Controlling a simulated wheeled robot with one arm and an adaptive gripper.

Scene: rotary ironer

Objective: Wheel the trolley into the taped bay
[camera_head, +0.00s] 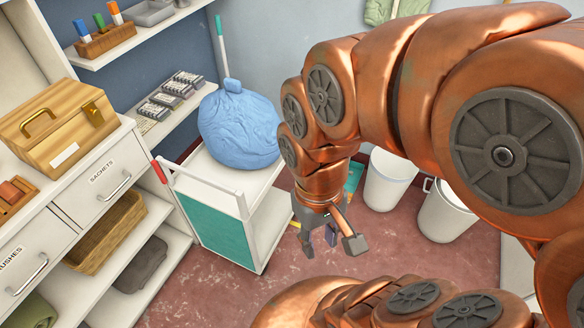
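The trolley (219,217) is white with a teal side panel and stands left of centre, beside the shelving. Its push bar (200,185) runs along the near top edge, with a red part at the left end. A tied blue bag (240,124) sits on its top. My gripper (330,243) points down to the right of the trolley, fingers apart. A small purplish piece shows between the fingers; I cannot tell what it is. The gripper appears apart from the trolley.
White drawers and shelves (103,174) line the left, bearing a wooden box (58,122). Two white buckets (388,180) (440,212) stand right of my gripper. A teal-topped pole (220,48) stands behind the trolley. Red floor (205,288) is open in front of it.

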